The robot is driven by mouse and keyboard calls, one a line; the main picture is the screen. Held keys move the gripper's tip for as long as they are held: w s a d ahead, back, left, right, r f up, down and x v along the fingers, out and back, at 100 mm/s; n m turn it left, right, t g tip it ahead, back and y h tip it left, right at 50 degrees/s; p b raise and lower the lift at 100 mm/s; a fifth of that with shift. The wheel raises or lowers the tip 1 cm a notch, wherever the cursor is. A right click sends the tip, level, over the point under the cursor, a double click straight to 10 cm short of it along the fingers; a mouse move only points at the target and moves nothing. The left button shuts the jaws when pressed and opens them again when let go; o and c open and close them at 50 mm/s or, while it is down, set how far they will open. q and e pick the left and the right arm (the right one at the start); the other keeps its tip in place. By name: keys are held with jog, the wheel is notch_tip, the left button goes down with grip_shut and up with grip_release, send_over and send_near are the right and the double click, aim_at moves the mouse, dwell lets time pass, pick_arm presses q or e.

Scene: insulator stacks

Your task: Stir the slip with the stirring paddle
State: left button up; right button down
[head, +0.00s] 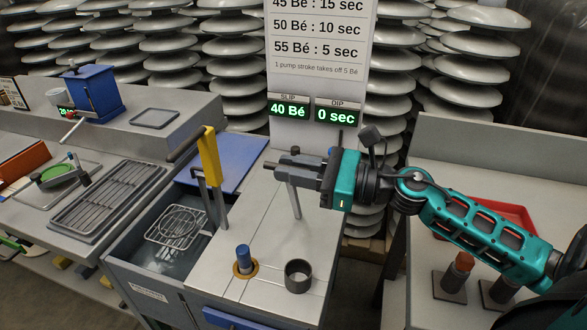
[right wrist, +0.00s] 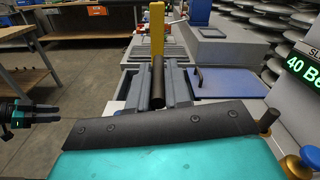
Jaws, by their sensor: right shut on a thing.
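My right gripper (head: 290,170) is shut on a dark round rod (right wrist: 158,83), above the grey bench top. A thin grey shaft (head: 295,203) runs down just below the gripper; I cannot tell whether it joins the rod or whether they are the stirring paddle. The slip tank (head: 127,268) is open, left of the gripper, with a wire basket (head: 180,224) in it. A blue knob (head: 243,258) stands upright in a brass ring nearer the front. My left gripper (right wrist: 42,113) shows at the left of the right wrist view, open and empty.
A yellow upright (head: 210,165) with a brown handle stands beside the tank. A dark open cup (head: 298,275) sits right of the blue knob. The sign reads 40 Bé slip (head: 288,109) and 0 sec dip. A red tray (head: 500,220) lies on the right bench. Insulator stacks stand behind.

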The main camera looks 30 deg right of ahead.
pick_arm(q)
jog(key=shift+w+d+f+h+b, duration=0.3)
jog(key=shift+d+f+b, duration=0.2)
jog(key=shift+b, duration=0.85)
pick_arm(e)
jog(key=w+d+m, duration=0.9)
jog(key=w+d, duration=0.1)
jog(key=d, duration=0.1)
jog(key=shift+d, duration=0.3)
jog(key=c, duration=1.2)
grip_release()
jog(key=shift+o, duration=0.4)
